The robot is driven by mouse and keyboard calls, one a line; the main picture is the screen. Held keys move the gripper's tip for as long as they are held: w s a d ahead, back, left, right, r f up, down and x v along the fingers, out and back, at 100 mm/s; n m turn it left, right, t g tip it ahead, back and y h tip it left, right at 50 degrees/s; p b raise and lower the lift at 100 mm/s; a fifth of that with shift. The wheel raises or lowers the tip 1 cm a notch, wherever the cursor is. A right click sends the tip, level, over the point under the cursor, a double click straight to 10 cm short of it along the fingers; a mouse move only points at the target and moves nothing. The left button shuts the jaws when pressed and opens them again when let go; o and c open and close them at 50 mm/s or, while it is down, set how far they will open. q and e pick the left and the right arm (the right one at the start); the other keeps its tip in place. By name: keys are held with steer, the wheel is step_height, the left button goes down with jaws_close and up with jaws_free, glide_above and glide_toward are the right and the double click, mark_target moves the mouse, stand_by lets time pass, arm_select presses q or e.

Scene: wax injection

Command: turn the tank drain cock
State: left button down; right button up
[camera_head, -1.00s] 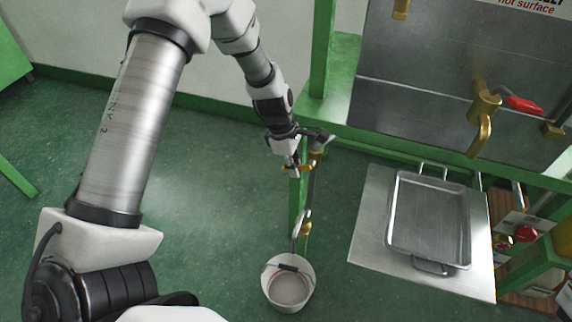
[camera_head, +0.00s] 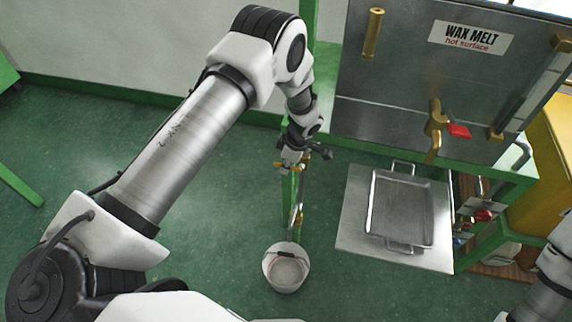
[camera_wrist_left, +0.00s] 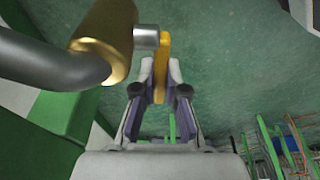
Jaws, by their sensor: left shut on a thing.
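The drain cock is a brass body (camera_wrist_left: 110,38) on a grey bent pipe, with a yellow lever (camera_wrist_left: 160,65) on a short metal stem. In the left wrist view, my left gripper (camera_wrist_left: 159,78) is shut on the yellow lever, with a finger on each side of it. In the head view, my left gripper (camera_head: 291,164) is at the cock beside the green frame post, and mostly hides it. A pipe (camera_head: 298,205) runs down from there to a white bucket (camera_head: 286,268) on the floor. My right gripper is out of view.
The steel wax melt tank (camera_head: 390,75) stands at right, with a brass tap (camera_head: 436,118) and red handle (camera_head: 458,132). Below it, a metal tray (camera_head: 402,215) lies on a steel plate (camera_head: 352,225). A yellow cabinet (camera_head: 550,150) stands far right. The green floor at left is mostly clear.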

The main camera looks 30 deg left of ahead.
mark_target(295, 167)
arm_select(q)
steer(key=shift+r, duration=0.1)
steer(key=c, duration=1.2)
jaws_free()
steer(key=shift+r, duration=0.1)
steer(key=v, duration=1.1)
steer(key=shift+r, duration=0.4)
